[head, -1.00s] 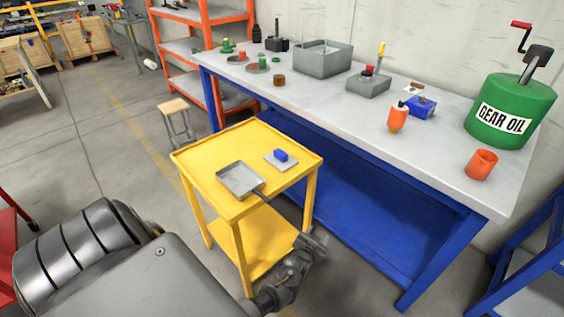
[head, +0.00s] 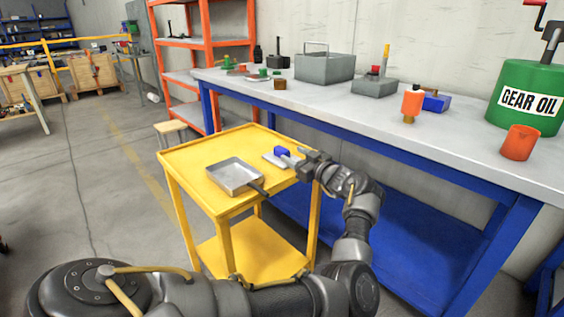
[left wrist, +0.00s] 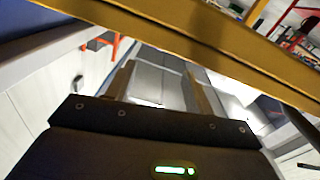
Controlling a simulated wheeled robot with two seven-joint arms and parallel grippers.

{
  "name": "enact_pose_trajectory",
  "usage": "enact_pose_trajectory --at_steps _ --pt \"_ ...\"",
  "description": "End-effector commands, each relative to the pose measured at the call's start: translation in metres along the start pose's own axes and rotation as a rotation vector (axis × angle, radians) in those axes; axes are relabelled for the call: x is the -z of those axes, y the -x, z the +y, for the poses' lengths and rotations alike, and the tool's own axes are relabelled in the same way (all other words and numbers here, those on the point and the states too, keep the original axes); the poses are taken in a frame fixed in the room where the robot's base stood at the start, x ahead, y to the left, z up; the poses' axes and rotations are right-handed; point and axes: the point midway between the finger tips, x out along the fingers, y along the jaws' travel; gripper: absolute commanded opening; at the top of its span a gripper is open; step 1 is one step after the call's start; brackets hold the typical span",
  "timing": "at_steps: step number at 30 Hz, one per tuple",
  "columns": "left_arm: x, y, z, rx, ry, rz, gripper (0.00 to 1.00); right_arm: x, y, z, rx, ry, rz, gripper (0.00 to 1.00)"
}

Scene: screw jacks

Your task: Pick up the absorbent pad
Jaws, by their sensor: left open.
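A flat grey pad (head: 274,161), which looks like the absorbent pad, lies on the top of the yellow cart (head: 200,147), with a small blue block (head: 281,151) on it. My left gripper (head: 294,160) is open at the cart's right edge, beside the pad's right side in the head view. The gripper hides part of the pad, and I cannot tell whether they touch. In the left wrist view the two open fingers (left wrist: 158,88) show a grey surface between them, which I cannot identify. My right gripper is not in view.
A grey pan (head: 235,175) with a dark handle lies left of the pad on the cart.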

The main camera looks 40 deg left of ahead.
Motion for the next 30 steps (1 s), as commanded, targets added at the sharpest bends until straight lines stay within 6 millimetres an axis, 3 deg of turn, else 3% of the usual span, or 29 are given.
enact_pose_trajectory --at_steps 6,11,22,30 --pt "-0.009 0.030 0.017 0.053 -0.121 -0.144 0.53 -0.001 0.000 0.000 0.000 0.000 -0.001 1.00" --pt "-0.011 0.033 0.018 0.060 -0.141 -0.161 0.53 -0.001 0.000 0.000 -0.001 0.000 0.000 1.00" --pt "-0.019 -0.014 0.014 0.060 -0.138 -0.159 0.53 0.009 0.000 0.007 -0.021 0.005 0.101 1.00" --pt "-0.020 -0.024 0.014 0.058 -0.137 -0.158 0.53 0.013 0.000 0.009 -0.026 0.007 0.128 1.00"
